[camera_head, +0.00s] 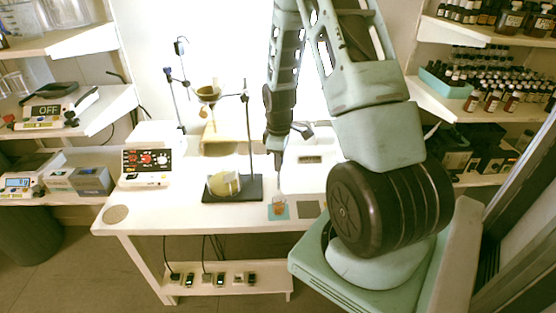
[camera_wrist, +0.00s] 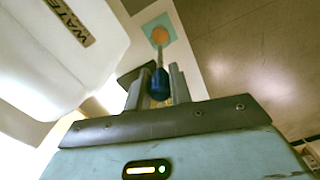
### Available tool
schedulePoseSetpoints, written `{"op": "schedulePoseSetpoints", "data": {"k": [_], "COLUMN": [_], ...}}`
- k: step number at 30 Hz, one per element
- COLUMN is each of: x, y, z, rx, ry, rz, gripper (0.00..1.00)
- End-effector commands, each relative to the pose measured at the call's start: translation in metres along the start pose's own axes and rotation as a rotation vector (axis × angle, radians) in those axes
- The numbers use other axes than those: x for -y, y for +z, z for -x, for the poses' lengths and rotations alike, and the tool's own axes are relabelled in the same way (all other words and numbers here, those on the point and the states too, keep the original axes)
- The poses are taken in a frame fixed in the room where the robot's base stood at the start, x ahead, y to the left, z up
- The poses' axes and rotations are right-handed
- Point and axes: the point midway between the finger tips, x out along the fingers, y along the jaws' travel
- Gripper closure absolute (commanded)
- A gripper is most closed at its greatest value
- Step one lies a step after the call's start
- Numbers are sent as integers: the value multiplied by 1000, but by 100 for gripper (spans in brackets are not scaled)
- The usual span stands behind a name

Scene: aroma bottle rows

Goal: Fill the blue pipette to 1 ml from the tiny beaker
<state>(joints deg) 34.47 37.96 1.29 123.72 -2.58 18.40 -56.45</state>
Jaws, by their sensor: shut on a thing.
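My gripper (camera_wrist: 158,88) is shut on the blue pipette (camera_wrist: 160,84), with its blue bulb between the fingers. In the head view my gripper (camera_head: 279,158) points down over the front of the table. The tiny beaker (camera_head: 279,208) holds orange-brown liquid and stands on a small teal mat (camera_head: 286,215). In the wrist view the tiny beaker (camera_wrist: 160,36) lies straight beyond the bulb, in line with the pipette. The pipette's thin tip reaches to or into the beaker; I cannot tell how deep. The liquid level inside the pipette is too small to read.
A stand with a flask (camera_head: 224,184) is left of the beaker on the white table (camera_head: 160,215). A control box (camera_head: 146,166) is farther left. A grey square (camera_head: 309,209) lies just right of the teal mat. A white container marked WATER (camera_wrist: 50,60) is close on the left.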

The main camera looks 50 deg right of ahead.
Motion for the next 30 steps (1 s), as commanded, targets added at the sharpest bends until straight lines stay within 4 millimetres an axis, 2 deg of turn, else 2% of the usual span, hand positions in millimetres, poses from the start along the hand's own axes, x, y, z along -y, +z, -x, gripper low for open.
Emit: {"op": "schedulePoseSetpoints", "data": {"k": [8, 30], "x": [0, 0], "y": [0, 0], "z": [-7, -56], "rx": [0, 0], "ry": [1, 1], "rz": [1, 2], "gripper": [85, 85]}}
